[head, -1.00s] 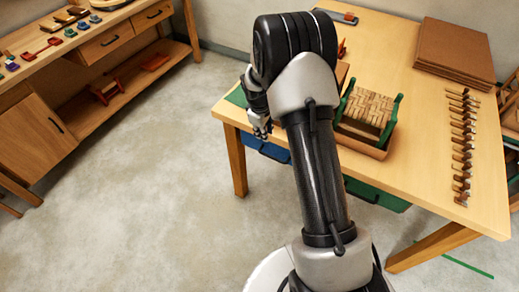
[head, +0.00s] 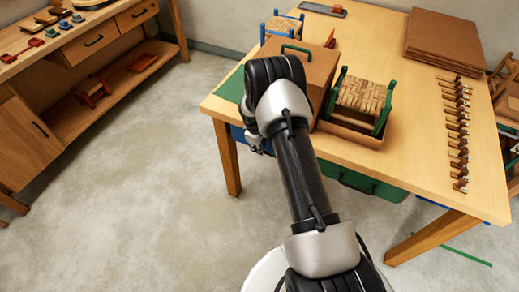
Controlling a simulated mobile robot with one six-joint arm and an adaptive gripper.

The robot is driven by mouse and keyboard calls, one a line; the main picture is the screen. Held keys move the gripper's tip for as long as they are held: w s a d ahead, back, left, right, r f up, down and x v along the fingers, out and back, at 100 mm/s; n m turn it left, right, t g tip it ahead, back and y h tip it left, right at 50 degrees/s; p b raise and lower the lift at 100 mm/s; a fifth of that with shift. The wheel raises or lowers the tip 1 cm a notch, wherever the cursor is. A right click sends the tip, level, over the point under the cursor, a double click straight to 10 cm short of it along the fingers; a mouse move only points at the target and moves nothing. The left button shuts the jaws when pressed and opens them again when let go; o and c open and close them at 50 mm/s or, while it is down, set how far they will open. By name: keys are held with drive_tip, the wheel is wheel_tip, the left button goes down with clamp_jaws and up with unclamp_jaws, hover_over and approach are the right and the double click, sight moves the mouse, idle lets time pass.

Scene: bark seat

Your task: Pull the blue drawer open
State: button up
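The blue drawer (head: 237,133) is under the near left part of the wooden table (head: 425,130). Only a small blue patch of it shows to the left of my arm; its handle and most of its front are hidden. How far it stands open cannot be told. My gripper (head: 262,148) is low beside the table's front edge, at the drawer's front. My arm covers most of it, so its fingers and any contact with the handle cannot be made out.
A green drawer (head: 360,182) sits under the table to the right. On top are a brown box (head: 318,65), a woven-seat stool (head: 362,97) in a tray, brown boards (head: 455,45) and a row of small tools (head: 457,130). Floor (head: 150,190) at left is clear.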

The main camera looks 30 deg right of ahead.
drive_tip(key=shift+f, duration=0.35)
drive_tip(key=shift+c, duration=0.2)
clamp_jaws()
